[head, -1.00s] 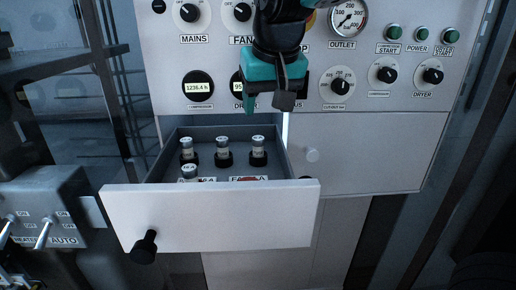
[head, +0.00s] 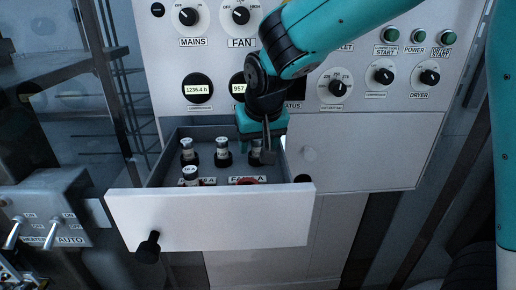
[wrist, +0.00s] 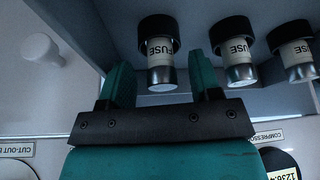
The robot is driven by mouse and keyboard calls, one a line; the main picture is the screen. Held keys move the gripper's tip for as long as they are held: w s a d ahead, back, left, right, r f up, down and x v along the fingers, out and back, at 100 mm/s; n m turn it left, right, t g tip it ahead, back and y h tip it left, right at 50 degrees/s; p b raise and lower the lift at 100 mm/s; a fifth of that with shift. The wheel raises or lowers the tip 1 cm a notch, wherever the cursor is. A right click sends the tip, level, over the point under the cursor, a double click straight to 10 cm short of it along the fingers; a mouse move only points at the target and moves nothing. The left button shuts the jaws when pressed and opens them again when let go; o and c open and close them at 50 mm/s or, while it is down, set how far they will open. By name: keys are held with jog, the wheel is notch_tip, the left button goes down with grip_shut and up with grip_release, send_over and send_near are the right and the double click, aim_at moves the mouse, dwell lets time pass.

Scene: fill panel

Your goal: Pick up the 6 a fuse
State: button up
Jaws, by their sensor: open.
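Several pale fuses with dark bases stand upright in the open drawer (head: 212,219). In the back row are a left fuse (head: 187,148), a middle fuse (head: 222,150) and a right fuse (head: 256,158) partly hidden by my gripper (head: 262,146). A front fuse (head: 190,174) stands at the left. Their ratings are too small to read, so I cannot tell which is 6 A. In the wrist view my gripper (wrist: 160,82) is open, with the right fuse (wrist: 159,52) between and just beyond its fingers. The middle fuse (wrist: 237,52) is just outside one finger.
A reddish ring (head: 247,181) shows at the front right of the drawer floor. The drawer has a black knob (head: 148,246). The control panel (head: 350,120) with dials and buttons rises behind. A toggle switch box (head: 45,205) stands at the left.

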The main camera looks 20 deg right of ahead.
jog(key=c, duration=1)
jog(key=shift+r, duration=0.1)
jog(key=shift+c, duration=0.2)
